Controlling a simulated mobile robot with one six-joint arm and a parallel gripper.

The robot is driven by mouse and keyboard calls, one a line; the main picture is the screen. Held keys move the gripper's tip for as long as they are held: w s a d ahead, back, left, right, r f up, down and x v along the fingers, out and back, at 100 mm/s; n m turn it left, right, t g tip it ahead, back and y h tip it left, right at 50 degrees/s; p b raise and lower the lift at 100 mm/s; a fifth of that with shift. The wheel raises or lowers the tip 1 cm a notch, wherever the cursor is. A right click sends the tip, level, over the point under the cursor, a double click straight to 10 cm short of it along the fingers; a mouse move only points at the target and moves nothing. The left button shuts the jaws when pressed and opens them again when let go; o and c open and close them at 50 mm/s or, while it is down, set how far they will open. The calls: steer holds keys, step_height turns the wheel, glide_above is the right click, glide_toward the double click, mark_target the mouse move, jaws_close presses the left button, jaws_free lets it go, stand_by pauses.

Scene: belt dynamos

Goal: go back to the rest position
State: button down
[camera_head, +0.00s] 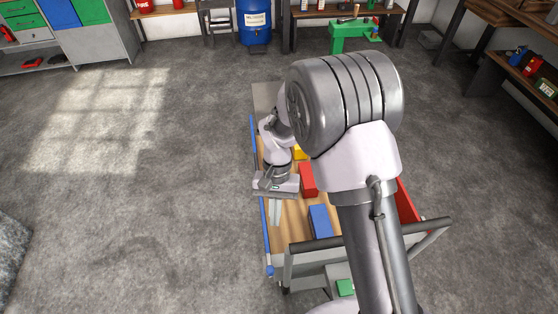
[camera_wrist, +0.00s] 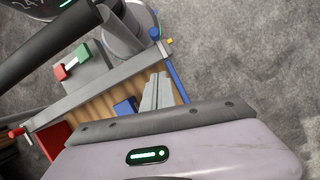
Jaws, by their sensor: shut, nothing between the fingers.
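My gripper (camera_head: 275,222) hangs fingers down over the left side of a cart with a wooden deck (camera_head: 292,217). In the wrist view, the fingers of my gripper (camera_wrist: 158,92) are together with nothing between them. A red block (camera_head: 308,179) lies to the right of the gripper in the head view, and a blue block (camera_head: 320,221) lies lower right of it. The blue block also shows in the wrist view (camera_wrist: 124,107), beside the fingers and apart from them. A yellow block (camera_head: 300,153) is partly hidden behind my arm.
The cart has a blue rail (camera_head: 263,218) on the left, a red side (camera_head: 407,208) on the right and a grey handle (camera_head: 432,232) at the near end. My arm hides much of its deck. Open grey floor (camera_head: 150,220) lies to the left. Workbenches and a blue barrel (camera_head: 254,24) stand at the back.

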steer(key=d+r+m+t+y+b, duration=0.15)
steer(key=d+r+t, duration=0.35)
steer(key=r, duration=1)
steer(key=s+d+r+m+t+b, duration=0.1)
steer(key=s+d+r+m+t, duration=0.1)
steer(key=s+d+r+t, duration=0.3)
steer(key=s+d+r, duration=0.4)
steer(key=s, duration=0.3)
steer(key=shift+d+r+m+b, duration=0.2)
steer(key=shift+d+m+b, duration=0.05)
steer(key=shift+m+b, duration=0.1)
